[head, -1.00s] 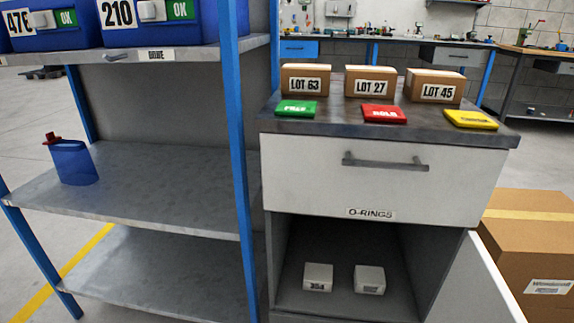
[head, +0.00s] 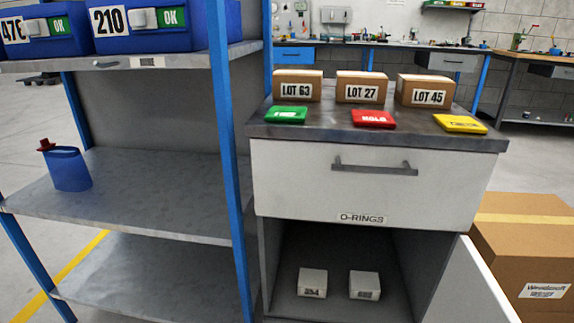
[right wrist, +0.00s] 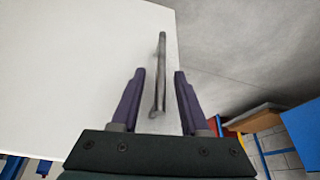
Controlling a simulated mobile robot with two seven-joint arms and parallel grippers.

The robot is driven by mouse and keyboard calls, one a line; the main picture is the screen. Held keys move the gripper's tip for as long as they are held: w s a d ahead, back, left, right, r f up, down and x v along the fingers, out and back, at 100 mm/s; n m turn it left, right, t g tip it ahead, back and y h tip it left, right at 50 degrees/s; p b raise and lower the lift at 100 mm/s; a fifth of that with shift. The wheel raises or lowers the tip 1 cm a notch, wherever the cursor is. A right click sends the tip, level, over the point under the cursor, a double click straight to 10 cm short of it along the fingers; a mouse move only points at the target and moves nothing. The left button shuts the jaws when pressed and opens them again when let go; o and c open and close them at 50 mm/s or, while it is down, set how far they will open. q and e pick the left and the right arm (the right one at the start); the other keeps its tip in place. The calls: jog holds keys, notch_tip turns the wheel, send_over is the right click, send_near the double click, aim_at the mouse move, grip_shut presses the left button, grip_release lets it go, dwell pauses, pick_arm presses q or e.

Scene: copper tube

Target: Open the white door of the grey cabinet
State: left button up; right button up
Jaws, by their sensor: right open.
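The grey cabinet (head: 252,275) stands right of centre in the head view, with a white drawer on top and an open compartment below. Its white door (head: 468,288) stands swung out to the right, cut off by the bottom edge. In the right wrist view the door (right wrist: 70,75) fills the left side, with its grey bar handle (right wrist: 161,65) running upright in the picture. My right gripper (right wrist: 159,73) is open, with one purple finger on each side of the handle. I cannot tell whether they touch it. My left gripper is not in view.
Two small white boxes (head: 312,283) sit in the compartment. A cardboard box (head: 520,245) stands right of the door. A blue-posted shelf rack (head: 229,160) stands close to the cabinet's left. Cartons (head: 361,88) and coloured tags (head: 373,118) lie on the cabinet top.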

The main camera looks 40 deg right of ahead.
jog(key=p+v, duration=0.5)
jog(key=v, duration=0.5)
jog(key=shift+f, duration=0.1)
dwell(0.3)
